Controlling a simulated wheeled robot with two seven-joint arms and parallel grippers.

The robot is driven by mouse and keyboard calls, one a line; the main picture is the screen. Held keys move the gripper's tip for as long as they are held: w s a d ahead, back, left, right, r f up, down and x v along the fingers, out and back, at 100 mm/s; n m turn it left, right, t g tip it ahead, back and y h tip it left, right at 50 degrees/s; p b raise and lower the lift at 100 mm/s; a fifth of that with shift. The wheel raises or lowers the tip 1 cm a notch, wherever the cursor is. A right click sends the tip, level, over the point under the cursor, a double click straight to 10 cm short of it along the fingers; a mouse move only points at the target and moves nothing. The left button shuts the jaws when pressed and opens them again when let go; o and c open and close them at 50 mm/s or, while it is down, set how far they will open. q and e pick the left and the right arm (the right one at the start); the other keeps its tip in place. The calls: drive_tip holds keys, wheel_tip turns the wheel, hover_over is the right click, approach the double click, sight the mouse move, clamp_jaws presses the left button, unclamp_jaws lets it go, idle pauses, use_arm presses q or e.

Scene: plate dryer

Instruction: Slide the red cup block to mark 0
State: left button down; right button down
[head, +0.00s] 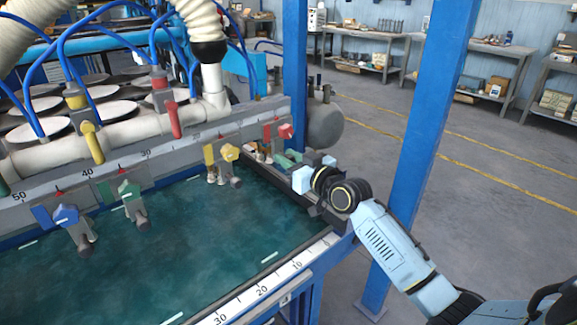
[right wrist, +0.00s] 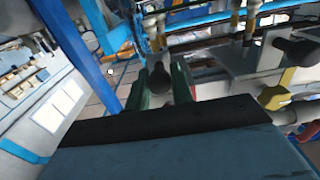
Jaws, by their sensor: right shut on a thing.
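My right gripper (head: 284,158) reaches in from the right, just below and in front of that block. In the right wrist view its green fingers (right wrist: 164,82) are shut on a dark rounded piece (right wrist: 160,79), and a bit of red (right wrist: 193,83) shows behind the right finger. This piece appears to belong to the red cup block; the fingers partly hide it. Mark 0 is not readable. My left gripper is out of view.
Yellow (head: 228,153), green (head: 125,190) and blue (head: 65,215) cup blocks stand farther left along the rail. The dark green bed (head: 150,265) below is clear. A blue post (head: 430,110) rises behind my right arm.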

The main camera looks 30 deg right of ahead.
drive_tip(key=shift+d+r, duration=0.1)
drive_tip(key=shift+d, duration=0.05)
drive_tip(key=c, duration=1.6)
unclamp_jaws()
drive_tip(key=shift+d, duration=0.1)
drive_tip(key=o, duration=0.3)
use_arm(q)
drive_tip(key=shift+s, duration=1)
use_arm(e)
drive_tip(key=shift+o, duration=0.2)
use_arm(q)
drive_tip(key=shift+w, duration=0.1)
